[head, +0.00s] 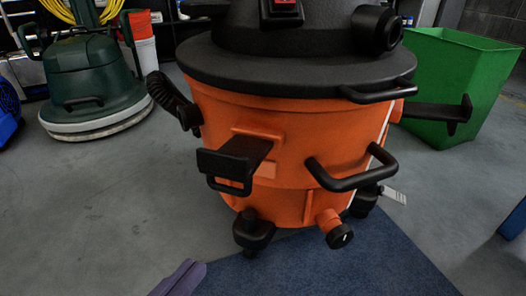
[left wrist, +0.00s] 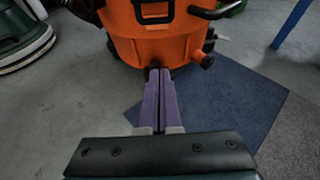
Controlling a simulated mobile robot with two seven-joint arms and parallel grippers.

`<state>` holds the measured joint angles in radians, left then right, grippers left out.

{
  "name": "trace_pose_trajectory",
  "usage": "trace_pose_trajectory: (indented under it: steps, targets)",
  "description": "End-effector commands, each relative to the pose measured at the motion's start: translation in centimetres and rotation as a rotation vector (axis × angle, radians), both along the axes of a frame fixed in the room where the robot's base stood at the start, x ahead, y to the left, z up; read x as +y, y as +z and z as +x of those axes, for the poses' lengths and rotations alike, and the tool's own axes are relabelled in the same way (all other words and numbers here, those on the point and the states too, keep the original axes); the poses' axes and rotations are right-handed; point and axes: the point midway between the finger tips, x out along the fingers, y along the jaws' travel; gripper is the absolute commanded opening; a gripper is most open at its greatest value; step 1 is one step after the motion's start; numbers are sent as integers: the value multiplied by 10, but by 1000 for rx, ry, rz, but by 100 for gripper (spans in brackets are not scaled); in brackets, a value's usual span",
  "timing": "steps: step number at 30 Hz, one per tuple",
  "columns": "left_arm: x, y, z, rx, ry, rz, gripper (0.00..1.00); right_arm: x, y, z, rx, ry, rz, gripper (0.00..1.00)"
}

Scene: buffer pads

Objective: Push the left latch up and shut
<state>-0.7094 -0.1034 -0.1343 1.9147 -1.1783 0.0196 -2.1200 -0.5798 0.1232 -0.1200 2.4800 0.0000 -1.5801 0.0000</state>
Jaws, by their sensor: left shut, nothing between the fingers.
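An orange drum vacuum (head: 320,135) with a black lid (head: 300,72) stands in the middle. Its left latch (head: 238,158) is a black plate with a loop, sticking out from an orange bracket well below the lid rim, not up against it. The latch also shows at the top of the left wrist view (left wrist: 152,14). My left gripper (head: 190,268) shows as purple fingers at the bottom of the head view, below and in front of the latch, apart from it. In the left wrist view its fingers (left wrist: 158,72) are together and empty. My right gripper is not in view.
A black handle (head: 350,182) and an orange drain spout (head: 335,230) project from the drum's front. Another black latch (head: 440,113) sticks out at right. A green bin (head: 450,75) and a green floor machine (head: 90,75) stand behind. Blue mat (head: 330,270) lies below.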

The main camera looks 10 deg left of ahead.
Motion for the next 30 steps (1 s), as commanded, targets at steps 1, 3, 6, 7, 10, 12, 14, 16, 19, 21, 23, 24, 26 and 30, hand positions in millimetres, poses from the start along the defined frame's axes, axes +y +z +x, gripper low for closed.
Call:
trace_pose_trajectory:
  steps: [1, 3, 6, 7, 10, 12, 14, 16, 19, 21, 23, 24, 26, 30]
  targets:
    - [0, 0, 0, 0, 0, -1, 0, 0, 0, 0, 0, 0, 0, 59]
    - [0, 0, 1, -1, 0, -1, 0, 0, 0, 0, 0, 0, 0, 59]
    - [-1, -3, 8, -2, -1, -1, 0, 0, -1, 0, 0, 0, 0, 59]
    - [-1, -4, 11, -2, -1, -1, 0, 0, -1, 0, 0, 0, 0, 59]
    - [-3, -8, 25, -4, -3, 2, 0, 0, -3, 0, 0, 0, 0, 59]
    - [-4, -14, 39, -6, -2, 1, 0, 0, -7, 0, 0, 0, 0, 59]
    - [-5, -19, 51, -5, -3, 3, 0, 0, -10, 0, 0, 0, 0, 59]
    - [-7, -25, 65, -6, -2, 0, 0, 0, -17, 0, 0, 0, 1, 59]
    - [-9, -34, 85, -4, 0, 0, 0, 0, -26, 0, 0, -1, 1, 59]
    - [-10, -38, 98, -3, -1, 2, 0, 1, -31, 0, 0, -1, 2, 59]
    - [-10, -18, 95, -4, 0, 1, 0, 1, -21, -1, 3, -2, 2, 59]
    - [-10, -12, 95, -3, -2, 1, 0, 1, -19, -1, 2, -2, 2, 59]
    - [-10, -6, 95, -2, 0, 0, 0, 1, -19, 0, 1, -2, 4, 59]
    - [-9, 4, 94, -1, 1, -1, 0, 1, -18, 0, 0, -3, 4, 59]
